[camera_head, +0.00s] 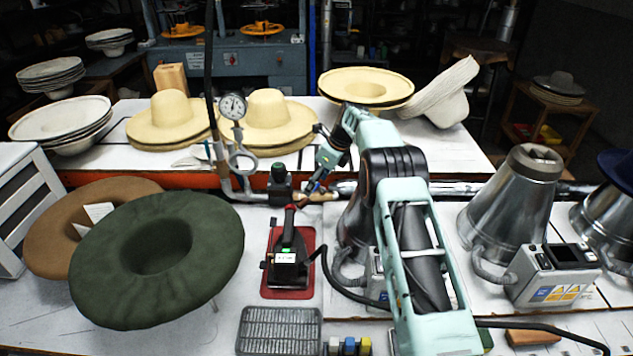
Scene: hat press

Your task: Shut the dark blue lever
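My gripper (314,186) points down and left at the pipe fittings in the middle of the table. Its fingertips are small and dark here, and I cannot tell whether they are open or shut. A small dark bluish piece, seemingly the dark blue lever (312,184), shows right at the fingertips, above the metal pipe. Its exact shape, its angle and whether the fingers touch it are too small to tell. Just left of it is a dark round valve knob (280,174) on the pipe, below a pressure gauge (233,106).
A steam iron (287,250) stands on a red mat (270,290) just below my gripper. Straw hats (170,115) lie behind the pipe, and felt hats (155,265) at front left. Metal cones (512,205) stand on the right. A grey grate (280,330) lies in front.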

